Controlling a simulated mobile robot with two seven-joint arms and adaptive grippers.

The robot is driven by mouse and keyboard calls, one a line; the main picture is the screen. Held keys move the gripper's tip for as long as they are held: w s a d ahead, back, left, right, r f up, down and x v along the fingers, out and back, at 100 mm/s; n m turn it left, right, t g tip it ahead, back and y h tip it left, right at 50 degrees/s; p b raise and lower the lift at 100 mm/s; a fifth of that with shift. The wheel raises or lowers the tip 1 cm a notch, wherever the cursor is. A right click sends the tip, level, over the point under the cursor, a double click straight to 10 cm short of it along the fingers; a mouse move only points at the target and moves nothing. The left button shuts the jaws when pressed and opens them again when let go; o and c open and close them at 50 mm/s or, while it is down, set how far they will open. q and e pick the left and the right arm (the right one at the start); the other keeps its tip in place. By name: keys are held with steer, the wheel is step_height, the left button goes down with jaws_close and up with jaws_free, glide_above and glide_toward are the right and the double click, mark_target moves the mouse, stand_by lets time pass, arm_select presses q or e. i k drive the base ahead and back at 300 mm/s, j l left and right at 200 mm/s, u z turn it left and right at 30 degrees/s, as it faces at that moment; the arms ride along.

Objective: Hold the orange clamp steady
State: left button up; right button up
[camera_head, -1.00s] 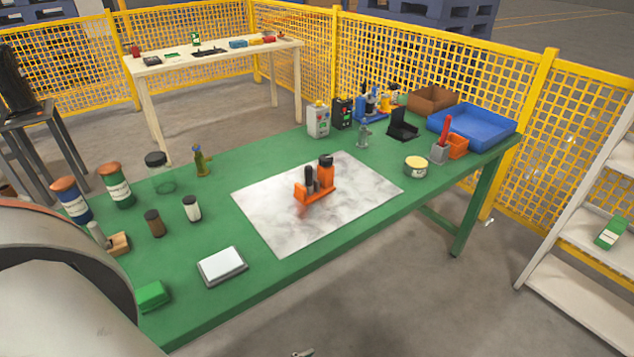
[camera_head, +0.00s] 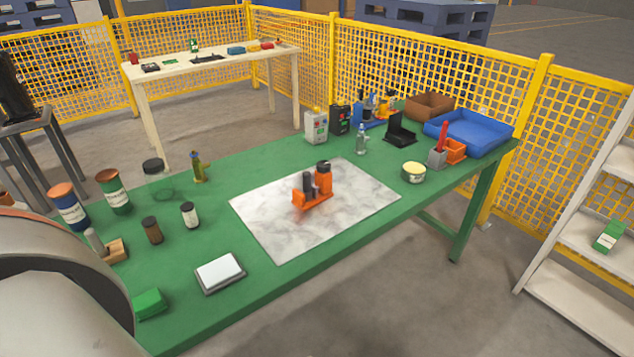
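The orange clamp (camera_head: 314,199) stands on a white marbled sheet (camera_head: 290,232) in the middle of the green table (camera_head: 225,318). It has an orange base with dark upright parts, one with an orange body on the right. Nothing touches the clamp from above or the sides. Neither of my grippers shows in the head view. A large rounded grey part, likely my own arm, fills the lower left corner.
Jars, bottles and a white-topped scale (camera_head: 220,272) stand left of the sheet. A green block (camera_head: 149,304) lies near the front edge. A round tin (camera_head: 413,172), a blue tray (camera_head: 470,131) and small devices stand at the right and back. Yellow fencing (camera_head: 400,70) runs behind.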

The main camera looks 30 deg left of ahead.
mark_target(323, 165)
steer(key=i+l+u, duration=0.1)
steer(key=u, duration=1.3)
steer(key=i+l+u, duration=0.1)
steer(key=l+u, duration=1)
steer(key=l, duration=0.25)
steer(key=k+l+u, duration=0.25)
steer(key=l, duration=0.65)
steer(key=k+l+u, duration=0.1)
steer(key=l, duration=0.35)
